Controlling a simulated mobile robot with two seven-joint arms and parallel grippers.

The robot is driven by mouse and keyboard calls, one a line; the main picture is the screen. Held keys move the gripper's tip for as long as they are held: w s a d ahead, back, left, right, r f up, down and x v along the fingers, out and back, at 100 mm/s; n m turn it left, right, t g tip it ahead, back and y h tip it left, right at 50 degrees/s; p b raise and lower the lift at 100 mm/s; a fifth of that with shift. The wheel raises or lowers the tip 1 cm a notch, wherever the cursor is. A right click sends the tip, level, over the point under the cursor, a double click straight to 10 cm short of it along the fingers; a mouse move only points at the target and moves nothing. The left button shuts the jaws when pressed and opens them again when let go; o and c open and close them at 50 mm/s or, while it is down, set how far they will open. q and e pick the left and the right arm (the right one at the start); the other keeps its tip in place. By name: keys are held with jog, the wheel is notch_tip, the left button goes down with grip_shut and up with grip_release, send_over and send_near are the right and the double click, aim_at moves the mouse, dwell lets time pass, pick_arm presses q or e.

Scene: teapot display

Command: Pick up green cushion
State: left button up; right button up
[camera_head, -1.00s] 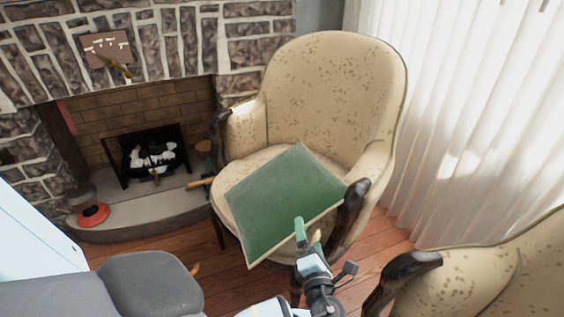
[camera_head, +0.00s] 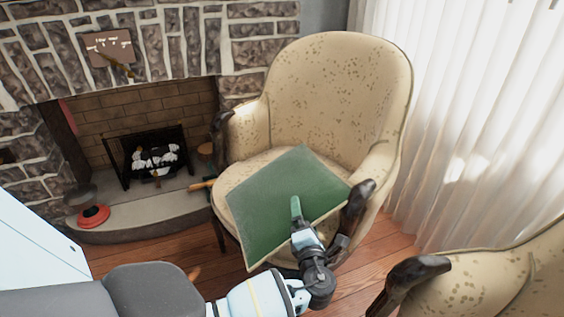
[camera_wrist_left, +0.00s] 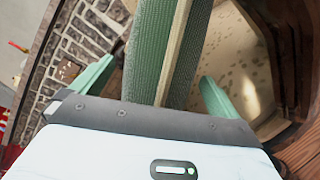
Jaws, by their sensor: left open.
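The green cushion (camera_head: 280,200) lies tilted on the seat of the cream armchair (camera_head: 335,95), with its near corner reaching past the front of the seat. My left gripper (camera_head: 296,208) is at the cushion's near right edge, with one green finger over its top face. In the left wrist view the cushion's pale edge and green faces (camera_wrist_left: 180,50) stand between the two spread fingers of the gripper (camera_wrist_left: 158,72). Gaps show on both sides. The other finger is hidden in the head view. My right gripper is not in view.
The chair's dark wooden armrest end (camera_head: 357,200) is close to the right of my left gripper. A second armchair (camera_head: 490,275) stands at the lower right. A stone fireplace (camera_head: 150,130) is at the back left, white curtains (camera_head: 470,120) at the right. Wooden floor shows between.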

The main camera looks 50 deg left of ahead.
aim_at(306, 208)
pick_arm(q)
jog(key=c, duration=0.4)
jog(key=shift+r, duration=0.1)
jog(key=c, duration=0.7)
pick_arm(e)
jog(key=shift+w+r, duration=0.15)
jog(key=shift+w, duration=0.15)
pick_arm(q)
jog(key=shift+r, duration=0.1)
